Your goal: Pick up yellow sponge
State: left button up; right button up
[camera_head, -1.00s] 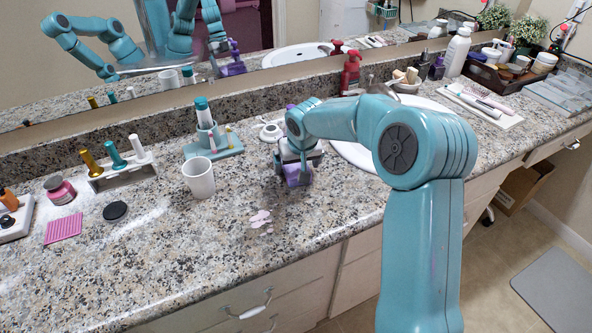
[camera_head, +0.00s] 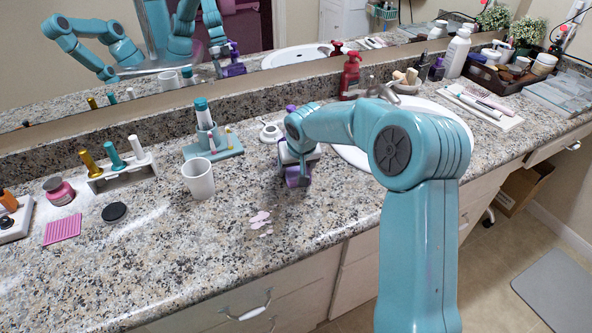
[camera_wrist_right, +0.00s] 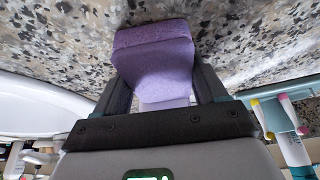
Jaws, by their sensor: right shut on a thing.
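My right gripper (camera_wrist_right: 160,88) is shut on a purple, sponge-like block (camera_wrist_right: 155,62), with one dark finger on each side of it. The block looks purple, and no yellow sponge shows in either view. My left gripper does not show directly.
The sink (camera_head: 358,152) is behind my arm. A red pump bottle (camera_head: 350,75) stands at the back. The front-middle granite counter (camera_head: 215,245) is mostly clear, except for pink patches.

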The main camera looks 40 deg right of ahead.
jog(key=shift+r, duration=0.15)
jog(key=s+a+r, duration=0.2)
jog(key=s, duration=0.2)
jog(key=s+a+r, duration=0.2)
jog(key=s+r, duration=0.1)
jog(key=s, duration=0.1)
jog(key=s+a+r, duration=0.2)
jog(key=s, duration=0.2)
jog(key=shift+s+a+r, duration=0.1)
jog(key=shift+a+r, duration=0.3)
jog(key=o, duration=0.4)
jog(key=shift+c, duration=1.3)
jog(key=shift+r, duration=0.1)
